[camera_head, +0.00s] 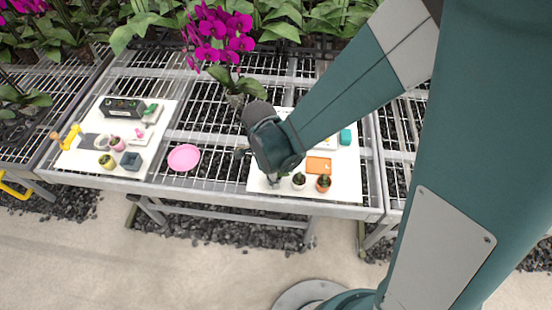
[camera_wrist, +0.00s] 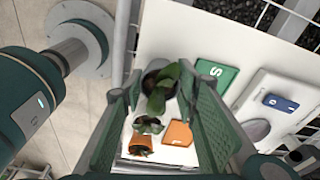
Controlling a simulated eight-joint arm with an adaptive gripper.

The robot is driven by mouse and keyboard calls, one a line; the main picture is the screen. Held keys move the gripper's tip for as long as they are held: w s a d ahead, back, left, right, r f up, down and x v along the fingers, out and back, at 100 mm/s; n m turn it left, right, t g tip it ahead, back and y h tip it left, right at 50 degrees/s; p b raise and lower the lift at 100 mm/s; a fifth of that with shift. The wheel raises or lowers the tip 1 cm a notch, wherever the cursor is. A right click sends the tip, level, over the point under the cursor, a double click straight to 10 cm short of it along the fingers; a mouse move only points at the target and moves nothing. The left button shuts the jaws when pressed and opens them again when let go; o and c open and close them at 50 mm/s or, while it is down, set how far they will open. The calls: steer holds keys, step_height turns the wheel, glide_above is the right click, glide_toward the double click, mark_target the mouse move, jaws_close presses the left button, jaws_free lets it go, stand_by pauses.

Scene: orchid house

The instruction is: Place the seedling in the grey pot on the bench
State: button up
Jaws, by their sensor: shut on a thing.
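The seedling in the grey pot (camera_wrist: 162,82) shows in the wrist view as broad green leaves over a dark pot, between the two green fingers of my gripper (camera_wrist: 158,100). My gripper is shut on it. In the head view my gripper (camera_head: 274,176) is low over the front left part of the right white board (camera_head: 342,178) on the bench (camera_head: 222,193). There the held seedling is mostly hidden by the gripper. I cannot tell whether its pot touches the board.
A small potted plant (camera_head: 299,181) and an orange pot (camera_head: 323,184) stand close right of my gripper. An orange card (camera_head: 318,165) lies behind them. A pink plate (camera_head: 184,157) lies on the bench mesh to the left. A tall magenta orchid (camera_head: 222,40) stands behind.

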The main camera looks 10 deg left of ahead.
steer(key=shift+f, duration=0.35)
steer(key=o, duration=0.9)
steer(key=shift+r, duration=0.15)
steer(key=shift+s+a+r+p, duration=0.1)
steer(key=shift+a+r+p, duration=0.25)
steer(key=shift+r, duration=1.65)
steer(key=shift+a+r+p, duration=0.1)
steer(key=shift+r+p, duration=0.45)
steer(key=shift+r, duration=1.45)
steer(key=shift+s+a+r+p, duration=0.1)
steer(key=shift+a+r+p, duration=0.25)
steer(key=shift+r, duration=1.65)
steer(key=shift+d, duration=0.1)
